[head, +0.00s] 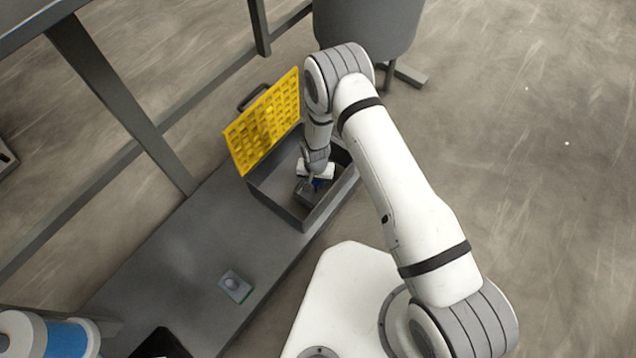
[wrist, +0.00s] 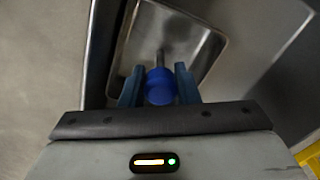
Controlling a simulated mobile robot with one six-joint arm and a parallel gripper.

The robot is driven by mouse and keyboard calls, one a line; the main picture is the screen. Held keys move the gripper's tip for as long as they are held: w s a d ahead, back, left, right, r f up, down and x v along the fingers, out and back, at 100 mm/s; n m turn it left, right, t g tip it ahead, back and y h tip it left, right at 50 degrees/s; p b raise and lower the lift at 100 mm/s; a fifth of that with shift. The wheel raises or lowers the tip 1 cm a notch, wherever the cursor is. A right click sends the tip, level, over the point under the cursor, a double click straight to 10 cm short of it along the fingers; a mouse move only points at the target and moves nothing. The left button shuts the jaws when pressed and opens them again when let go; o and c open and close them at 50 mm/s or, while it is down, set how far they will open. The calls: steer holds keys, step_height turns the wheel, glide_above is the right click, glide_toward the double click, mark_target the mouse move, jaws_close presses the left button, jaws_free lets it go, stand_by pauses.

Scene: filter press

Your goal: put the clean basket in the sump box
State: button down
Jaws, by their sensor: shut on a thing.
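The sump box (head: 276,204) is an open grey box at the far end of the bench, with its yellow grate lid (head: 265,124) tipped up on its left side. My gripper (head: 315,183) reaches down into the box. In the wrist view my gripper (wrist: 160,88) is shut on a blue knob (wrist: 160,86), one finger on each side. The knob stands on a short rod above a rectangular metal basket (wrist: 203,62). The basket's dark body (head: 308,195) shows inside the box in the head view. Whether it touches the floor of the box is hidden.
A grey bench (head: 180,245) runs toward the lower left, mostly clear. A small grey block with a round top and green edge (head: 235,287) lies on it. A blue and white cylinder (head: 65,338) stands lower left. A grey drum (head: 367,22) stands behind the box.

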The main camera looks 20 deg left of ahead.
steer(key=shift+f, duration=0.2)
steer(key=c, duration=1.1)
jaws_free()
steer(key=shift+r, duration=0.2)
step_height(320, 180, up, 12)
steer(key=p, duration=0.4)
